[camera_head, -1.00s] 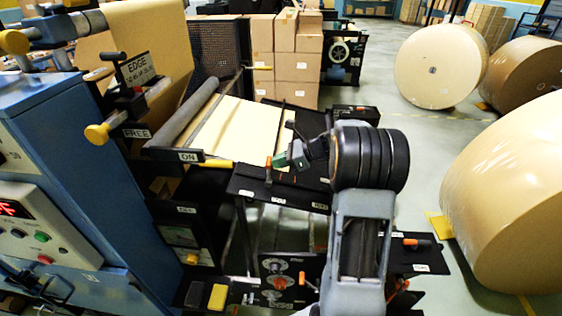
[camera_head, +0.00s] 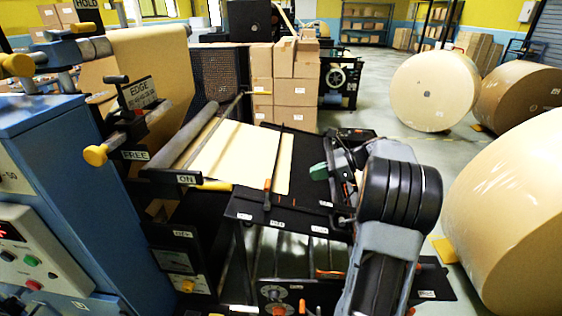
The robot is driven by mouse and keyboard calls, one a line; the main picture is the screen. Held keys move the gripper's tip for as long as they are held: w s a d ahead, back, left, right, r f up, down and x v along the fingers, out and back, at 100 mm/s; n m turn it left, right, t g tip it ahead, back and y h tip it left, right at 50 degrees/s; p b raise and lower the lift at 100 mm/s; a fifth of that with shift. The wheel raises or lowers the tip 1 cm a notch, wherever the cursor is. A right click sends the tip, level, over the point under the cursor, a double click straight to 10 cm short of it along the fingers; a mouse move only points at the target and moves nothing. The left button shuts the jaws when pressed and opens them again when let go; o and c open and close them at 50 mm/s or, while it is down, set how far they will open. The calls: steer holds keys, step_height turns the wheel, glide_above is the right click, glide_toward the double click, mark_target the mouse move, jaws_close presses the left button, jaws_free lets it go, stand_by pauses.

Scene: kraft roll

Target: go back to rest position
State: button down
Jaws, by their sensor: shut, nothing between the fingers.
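My gripper (camera_head: 318,171) shows small, its green-tipped end at the right edge of the black table (camera_head: 245,208). Its fingers are shut with nothing seen between them. My grey and black arm rises from the lower right and bends at a thick black joint. The gripper is apart from the orange-ended lever (camera_head: 267,186) to its left. Whether it touches the table cannot be told. No marked rest spot shows.
A blue machine (camera_head: 75,170) with levers stands at the left. Large kraft rolls (camera_head: 520,205) stand at the right. Stacked cartons (camera_head: 285,85) are behind. Open grey floor (camera_head: 385,120) lies between.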

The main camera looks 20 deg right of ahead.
steer(key=shift+r, duration=0.1)
steer(key=s+a+f+n+g+h, duration=0.25)
steer(key=s+f+n+h, duration=0.2)
steer(key=f+n, duration=0.25)
steer(key=s+a+r+n+h, duration=0.2)
steer(key=s+a+n+h, duration=0.1)
steer(key=s+a+n, duration=0.3)
steer(key=s+a+r+n+t+h, duration=0.1)
steer(key=s+a+r+n+h, duration=0.1)
steer(key=s+a+n, duration=0.5)
steer(key=shift+s+a+n+h, duration=0.2)
steer(key=shift+a+n+h, duration=0.55)
steer(key=shift+a+n, duration=1.1)
steer(key=shift+d+r, duration=0.1)
steer(key=shift+d, duration=0.05)
